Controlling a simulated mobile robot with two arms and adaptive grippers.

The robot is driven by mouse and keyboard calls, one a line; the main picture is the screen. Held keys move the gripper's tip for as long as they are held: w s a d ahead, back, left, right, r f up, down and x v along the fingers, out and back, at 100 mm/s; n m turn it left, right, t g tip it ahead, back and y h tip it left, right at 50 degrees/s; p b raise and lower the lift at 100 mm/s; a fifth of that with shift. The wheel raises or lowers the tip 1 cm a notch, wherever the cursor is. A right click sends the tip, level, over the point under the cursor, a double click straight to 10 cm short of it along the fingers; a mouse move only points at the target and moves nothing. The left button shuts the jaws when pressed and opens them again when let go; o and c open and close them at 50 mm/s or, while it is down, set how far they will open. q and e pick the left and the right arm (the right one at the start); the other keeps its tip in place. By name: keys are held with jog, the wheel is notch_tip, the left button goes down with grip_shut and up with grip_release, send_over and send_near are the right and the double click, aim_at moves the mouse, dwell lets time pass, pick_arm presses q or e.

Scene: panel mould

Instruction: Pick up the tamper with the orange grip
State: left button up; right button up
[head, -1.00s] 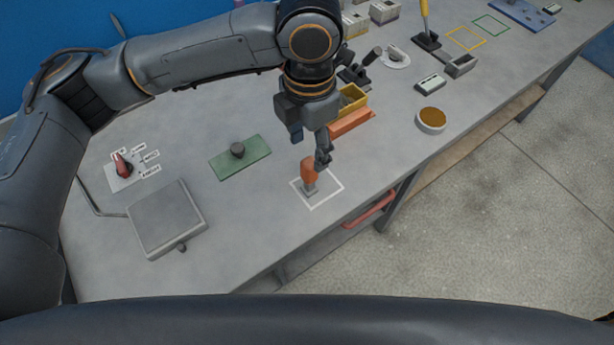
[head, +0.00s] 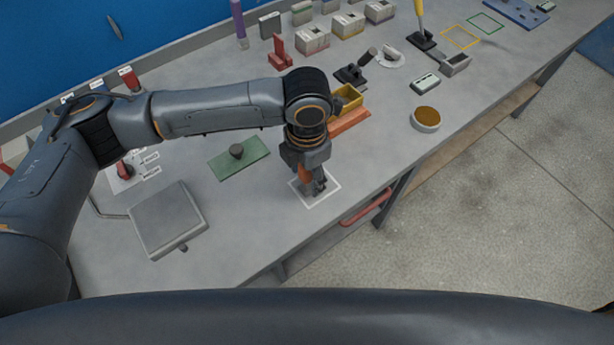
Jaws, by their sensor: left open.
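The tamper with the orange grip (head: 304,173) stands inside a white square outline (head: 329,194) near the front edge of the bench. Only a bit of its orange grip shows; my left gripper covers most of it. My left gripper (head: 316,187) points down at the tamper, with its fingers level with the grip. It is open. Whether the fingers are around the grip or beside it, and whether they touch it, I cannot tell. My right gripper is not in view.
A green plate with a dark knob (head: 238,160) and a grey scale-like box (head: 166,222) lie to the left. A round brown-topped dish (head: 426,118) is to the right.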

pick_arm(q)
jog(key=shift+c, duration=0.2)
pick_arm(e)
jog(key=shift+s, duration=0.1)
pick_arm(q)
jog(key=c, duration=1.1)
grip_shut()
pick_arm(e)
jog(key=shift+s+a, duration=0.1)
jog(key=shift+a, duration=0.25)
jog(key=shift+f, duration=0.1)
